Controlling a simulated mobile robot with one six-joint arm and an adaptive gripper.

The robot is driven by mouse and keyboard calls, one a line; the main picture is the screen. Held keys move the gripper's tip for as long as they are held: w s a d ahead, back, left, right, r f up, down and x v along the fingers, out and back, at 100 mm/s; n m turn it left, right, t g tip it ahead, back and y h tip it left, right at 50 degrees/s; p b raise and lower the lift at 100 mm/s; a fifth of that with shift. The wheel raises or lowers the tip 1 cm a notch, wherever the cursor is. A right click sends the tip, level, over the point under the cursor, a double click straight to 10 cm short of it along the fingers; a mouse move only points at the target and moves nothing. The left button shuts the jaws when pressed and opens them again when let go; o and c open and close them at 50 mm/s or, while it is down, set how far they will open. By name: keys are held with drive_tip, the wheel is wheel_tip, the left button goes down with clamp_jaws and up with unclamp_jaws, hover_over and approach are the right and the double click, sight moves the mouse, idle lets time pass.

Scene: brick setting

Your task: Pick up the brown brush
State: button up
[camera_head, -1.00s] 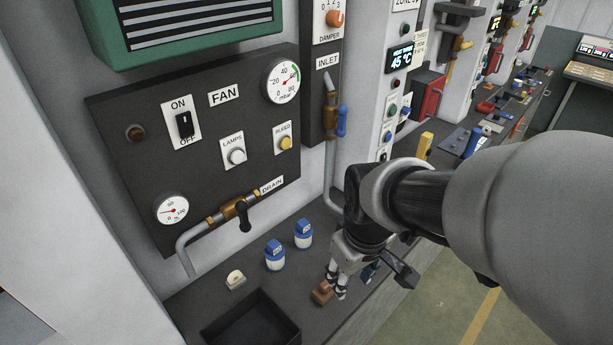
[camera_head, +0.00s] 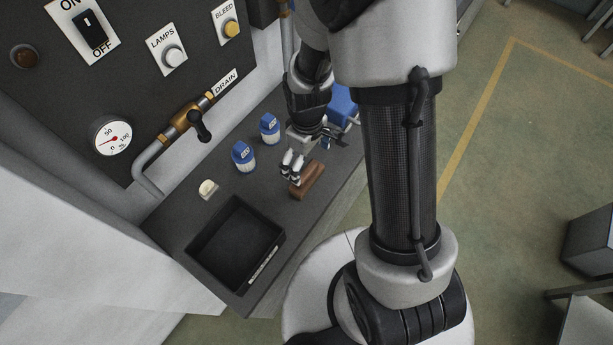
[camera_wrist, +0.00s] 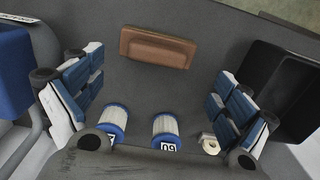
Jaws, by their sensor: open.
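The brown brush (camera_head: 308,181) lies on the dark counter near its front edge, just right of my gripper's fingertips in the head view. In the wrist view the brush (camera_wrist: 157,48) is a whole brown block, lying crosswise toward the top of the picture, apart from both fingers. My gripper (camera_head: 291,166) points down beside the brush, fingers apart and empty. In the wrist view the blue-padded fingers of my gripper (camera_wrist: 157,98) stand wide at left and right, with the brush above the line between their tips. The exact height of the fingertips over the counter is hard to tell.
A black open tray (camera_head: 262,275) is at the front left. A blue object (camera_head: 343,104) is beyond my gripper. The drain pipe (camera_head: 150,165) juts from the wall.

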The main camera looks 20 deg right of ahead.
sight(309, 172)
drive_tip(key=f, duration=0.2)
drive_tip(key=f+b, duration=0.1)
drive_tip(key=f, duration=0.2)
drive_tip(key=f+b, duration=0.1)
drive_tip(key=f, duration=0.1)
drive_tip(key=shift+s+d+f, duration=0.1)
drive_tip(key=shift+d+f, duration=0.15)
drive_tip(key=shift+d, duration=0.05)
drive_tip(key=c, duration=1.2)
